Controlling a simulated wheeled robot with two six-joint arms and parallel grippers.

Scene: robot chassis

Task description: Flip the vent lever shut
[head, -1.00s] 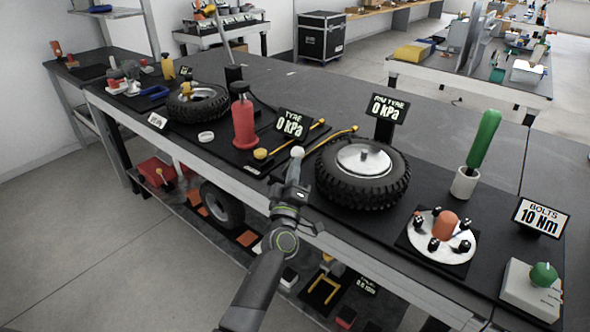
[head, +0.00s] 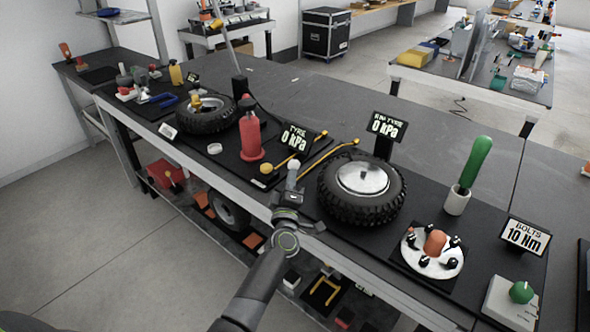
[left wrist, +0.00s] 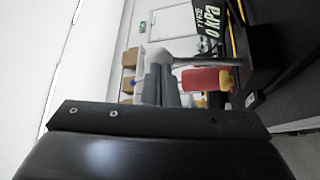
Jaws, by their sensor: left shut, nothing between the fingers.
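A pale grey lever with a rounded end (head: 292,177), which looks like the vent lever, stands at the bench's front edge, left of the large tyre. My left gripper (head: 289,194) is shut and empty, right at the lever in the head view. Its two fingers (left wrist: 161,84) are together in the left wrist view. I cannot tell whether they touch the lever. The lever's base is hidden behind my gripper. My right gripper is out of view.
A black tyre (head: 362,190) stands just right of my gripper. The bench front edge (head: 235,182) runs below. The floor at left is clear.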

